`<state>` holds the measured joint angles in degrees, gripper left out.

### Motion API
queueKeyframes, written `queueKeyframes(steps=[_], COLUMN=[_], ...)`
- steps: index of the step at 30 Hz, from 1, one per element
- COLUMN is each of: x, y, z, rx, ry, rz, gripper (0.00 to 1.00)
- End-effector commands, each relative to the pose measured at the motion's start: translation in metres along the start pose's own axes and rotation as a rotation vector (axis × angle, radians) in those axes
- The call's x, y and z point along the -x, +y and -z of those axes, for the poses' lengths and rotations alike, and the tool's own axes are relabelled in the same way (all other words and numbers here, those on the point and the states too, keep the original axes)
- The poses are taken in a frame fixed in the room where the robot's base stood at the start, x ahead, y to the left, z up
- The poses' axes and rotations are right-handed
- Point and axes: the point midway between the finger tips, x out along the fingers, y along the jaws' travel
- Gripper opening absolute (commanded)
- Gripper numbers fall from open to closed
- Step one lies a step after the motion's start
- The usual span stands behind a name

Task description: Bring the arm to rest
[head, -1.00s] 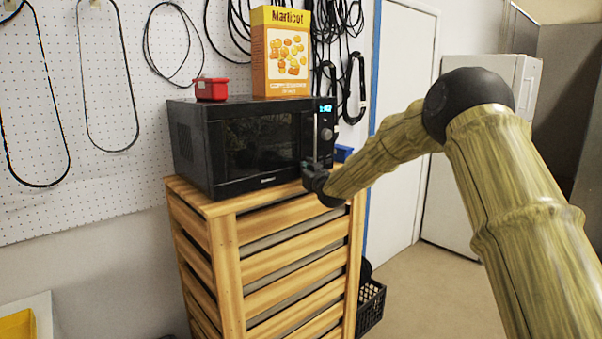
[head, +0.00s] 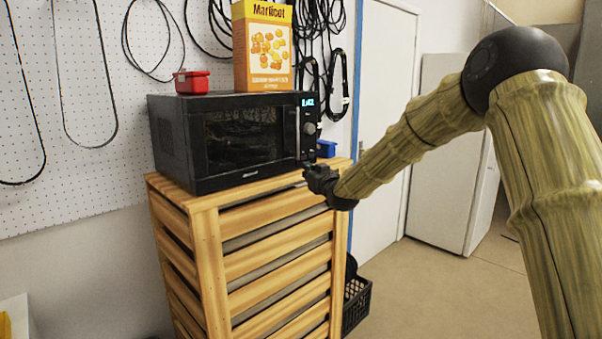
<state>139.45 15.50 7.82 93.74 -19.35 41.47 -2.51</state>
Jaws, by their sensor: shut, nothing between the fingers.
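My arm (head: 418,130) comes in from the right side of the head view, with a bamboo-like skin and a black elbow joint. It bends at the elbow and reaches left and down. My gripper (head: 312,176) is black and small in the view, at the front right corner of the wooden stand's top, just below and right of the microwave's front. It is shut and holds nothing. Whether it touches the stand or the microwave cannot be made out.
A black microwave (head: 225,150) stands closed on a slatted wooden stand (head: 277,262). A red container (head: 191,83) and a Marlicot box (head: 262,52) sit on it. A blue item (head: 326,149) lies beside it. A black crate (head: 357,303) is on the floor. Floor at the right is clear.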

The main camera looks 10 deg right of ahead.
Motion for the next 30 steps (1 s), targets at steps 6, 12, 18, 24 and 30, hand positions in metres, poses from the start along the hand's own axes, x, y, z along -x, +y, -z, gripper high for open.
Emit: queueKeyframes(steps=[6, 12, 18, 24, 30], x=[0.028, 0.039, 0.049, 0.077, 0.123], y=[0.012, 0.017, 0.006, -0.016, -0.037], z=[0.0, -0.003, -0.061, -0.169, -0.275], rx=[-0.001, -0.002, -0.017, -0.05, -0.081], ry=[0.002, -0.004, -0.085, -0.244, -0.411], rz=[-0.002, -0.004, 0.001, 0.002, -0.003], gripper=[0.0, 0.0, 0.0, 0.0, 0.0])
